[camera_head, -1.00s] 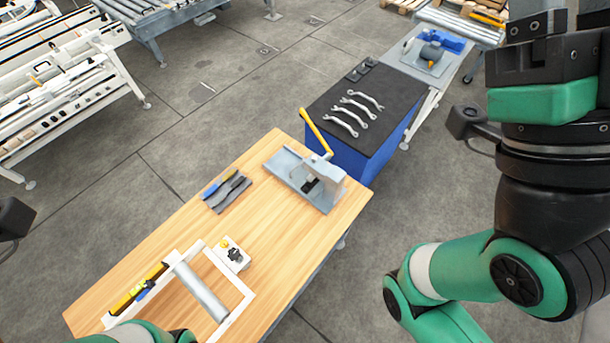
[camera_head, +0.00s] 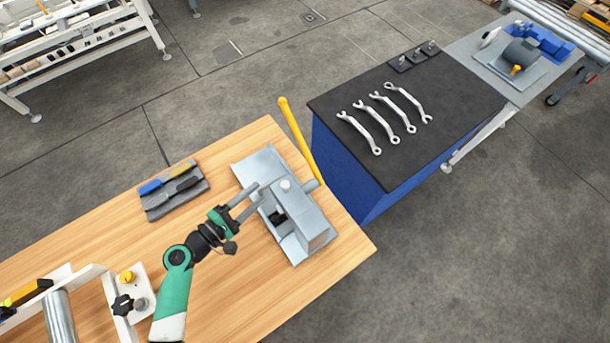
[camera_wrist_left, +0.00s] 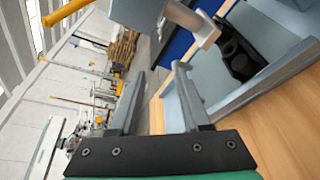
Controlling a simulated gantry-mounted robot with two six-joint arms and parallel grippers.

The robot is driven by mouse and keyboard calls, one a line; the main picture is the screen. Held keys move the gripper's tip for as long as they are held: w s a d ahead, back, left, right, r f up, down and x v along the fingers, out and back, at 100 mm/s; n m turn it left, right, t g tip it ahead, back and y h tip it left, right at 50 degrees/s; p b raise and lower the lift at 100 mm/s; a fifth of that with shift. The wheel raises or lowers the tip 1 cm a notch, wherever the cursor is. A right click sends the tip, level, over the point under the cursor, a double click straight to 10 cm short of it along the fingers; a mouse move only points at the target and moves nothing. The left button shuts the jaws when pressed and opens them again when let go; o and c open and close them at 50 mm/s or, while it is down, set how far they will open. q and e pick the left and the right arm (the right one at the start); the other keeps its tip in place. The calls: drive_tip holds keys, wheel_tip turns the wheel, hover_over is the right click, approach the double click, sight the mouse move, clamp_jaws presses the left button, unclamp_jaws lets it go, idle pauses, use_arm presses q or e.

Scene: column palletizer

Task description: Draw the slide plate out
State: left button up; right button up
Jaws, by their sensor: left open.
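A grey metal fixture (camera_head: 312,222) with a long yellow lever (camera_head: 297,135) stands at the right end of the wooden table. It has a flat base, a raised block, a pale round knob and a dark part in its opening. I cannot tell which grey piece is the slide plate. My left gripper (camera_head: 258,195) is open at the fixture's left side, its fingertips overlapping the fixture in the head view; contact is unclear. In the left wrist view its fingers (camera_wrist_left: 159,72) are apart with nothing between them, and the fixture (camera_wrist_left: 265,75) is at the right. My right gripper is not in view.
A white frame with a roller (camera_head: 60,318) and a small knob box (camera_head: 128,292) are at lower left. A blue cabinet with wrenches (camera_head: 385,118) stands close behind the fixture.

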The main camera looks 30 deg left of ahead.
sight(273, 181)
use_arm(q)
drive_tip(key=shift+n+y, duration=0.5)
drive_tip(key=s+f, duration=0.1)
drive_tip(key=f, duration=0.1)
drive_tip(key=s+a+f+b, duration=0.1)
drive_tip(key=s+f, duration=0.1)
drive_tip(key=shift+s+a, duration=0.1)
drive_tip(key=shift+s, duration=0.1)
drive_tip(key=shift+w+a+r, duration=0.1)
drive_tip(key=shift+r, duration=0.1)
drive_tip(key=shift+w, duration=0.3)
drive_tip(key=w, duration=0.3)
drive_tip(key=w+f, duration=0.1)
drive_tip(key=w, duration=0.3)
drive_tip(key=w+d+f+b, duration=0.1)
drive_tip(key=w, duration=0.3)
drive_tip(key=shift+f, duration=0.15)
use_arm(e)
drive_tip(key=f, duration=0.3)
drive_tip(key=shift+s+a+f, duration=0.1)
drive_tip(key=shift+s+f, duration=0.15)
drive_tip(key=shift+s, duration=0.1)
use_arm(q)
clamp_jaws()
drive_tip(key=shift+a, duration=0.1)
